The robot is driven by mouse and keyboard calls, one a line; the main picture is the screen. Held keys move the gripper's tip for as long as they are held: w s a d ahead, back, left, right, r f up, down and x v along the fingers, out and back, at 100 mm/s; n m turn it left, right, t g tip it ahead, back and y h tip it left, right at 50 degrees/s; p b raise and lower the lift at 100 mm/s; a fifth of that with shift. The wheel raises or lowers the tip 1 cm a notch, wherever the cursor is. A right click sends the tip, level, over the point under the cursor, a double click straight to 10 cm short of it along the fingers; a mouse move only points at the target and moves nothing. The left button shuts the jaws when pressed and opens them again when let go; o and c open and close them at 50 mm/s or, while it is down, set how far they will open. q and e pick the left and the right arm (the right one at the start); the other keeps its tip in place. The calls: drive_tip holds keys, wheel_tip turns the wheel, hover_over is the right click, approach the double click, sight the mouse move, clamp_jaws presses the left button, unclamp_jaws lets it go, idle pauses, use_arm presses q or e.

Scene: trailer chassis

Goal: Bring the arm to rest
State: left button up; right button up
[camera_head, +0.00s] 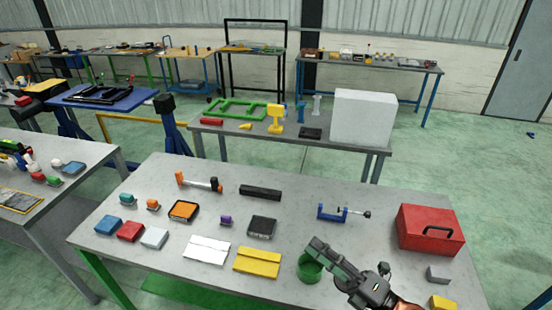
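My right gripper (318,246) comes in from the lower right over the front of the near grey workbench (360,232). Its dark fingers point up and left. They overlap the upper right of a green cup-like container (308,271) in the picture. I cannot tell whether they touch it or are above it. The fingers look narrow and close together from this angle, so their opening is unclear. My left gripper is not in view.
A red toolbox (430,230) stands at the bench's right, with a blue clamp (338,212) left of it. Yellow (257,262) and white (207,250) plates lie left of the gripper. A grey block (437,274) and a yellow block (442,303) lie right of it.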

drive_tip(key=w+d+f+m+t+h, duration=0.1)
drive_tip(key=w+d+m+t+h, duration=0.25)
drive_tip(key=d+m+h, duration=0.45)
drive_tip(key=w+d+f+m+t+h, duration=0.2)
drive_tip(key=d+m+t+h, duration=0.3)
drive_tip(key=d+m, duration=0.4)
drive_tip(key=s+d+f+m+g+h, duration=0.35)
drive_tip(key=d+f+m, duration=0.2)
drive_tip(key=f, duration=0.35)
drive_tip(key=s+d+f+m+g+h, duration=0.2)
drive_tip(key=d+f+m+g+h, duration=0.25)
drive_tip(key=d+f, duration=0.4)
drive_tip(key=s+a+f+m+g+y, duration=0.25)
drive_tip(key=s+f+g, duration=0.25)
drive_tip(key=s+f, duration=0.6)
drive_tip(key=s+a+f+m+g+y, duration=0.15)
drive_tip(key=s+a+f+g, duration=0.25)
drive_tip(key=s+f, duration=0.6)
wheel_tip(320, 180, down, 32)
drive_tip(key=s+a+g+b, duration=0.1)
drive_tip(key=s+g+b, duration=0.1)
drive_tip(key=s+f+b, duration=0.1)
drive_tip(key=s+f, duration=1.8)
drive_tip(key=shift+n+g, duration=0.3)
drive_tip(key=shift+g, duration=0.15)
